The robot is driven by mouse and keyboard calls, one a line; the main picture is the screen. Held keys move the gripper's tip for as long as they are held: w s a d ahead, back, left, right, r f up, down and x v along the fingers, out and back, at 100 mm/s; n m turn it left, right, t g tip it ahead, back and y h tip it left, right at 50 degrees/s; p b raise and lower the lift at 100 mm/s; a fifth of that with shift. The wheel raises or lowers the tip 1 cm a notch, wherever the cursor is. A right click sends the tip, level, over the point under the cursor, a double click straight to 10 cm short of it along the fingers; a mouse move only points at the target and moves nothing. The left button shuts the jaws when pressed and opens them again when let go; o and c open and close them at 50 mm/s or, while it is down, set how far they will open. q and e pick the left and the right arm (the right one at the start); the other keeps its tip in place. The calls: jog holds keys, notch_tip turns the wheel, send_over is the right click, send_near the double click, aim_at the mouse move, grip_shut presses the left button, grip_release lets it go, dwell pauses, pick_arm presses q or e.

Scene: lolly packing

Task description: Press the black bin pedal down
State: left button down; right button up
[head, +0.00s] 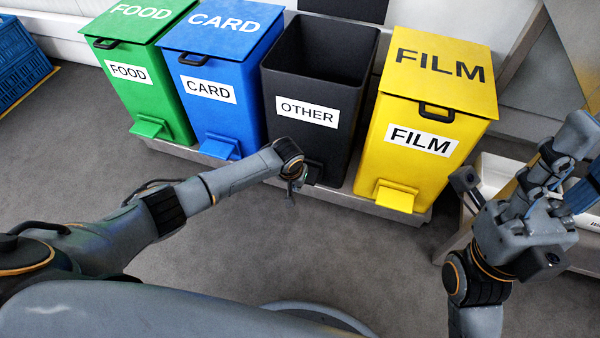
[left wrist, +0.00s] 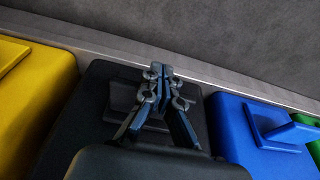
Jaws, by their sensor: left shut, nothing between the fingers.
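The black bin (head: 285,95), labelled OTHER, stands between the blue and yellow bins. Its top is open and its dark lid (head: 345,8) is raised at the back. Its black pedal (left wrist: 122,96) is at the low front and shows under my fingers in the left wrist view; in the head view my left wrist partly hides it. My left gripper (head: 293,188) is shut and empty, with its fingertips (left wrist: 158,70) at the pedal. Contact is hard to make out.
The green FOOD bin (head: 155,95) and blue CARD bin (head: 225,105) stand to the left, the yellow FILM bin (head: 420,105) to the right, all with lids closed. A blue crate (head: 18,60) is at far left. The grey floor in front is clear.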

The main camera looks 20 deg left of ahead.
pick_arm(q)
jog(key=v, duration=1)
jog(key=shift+r, duration=0.4)
jog(key=shift+s, duration=0.1)
dwell(0.4)
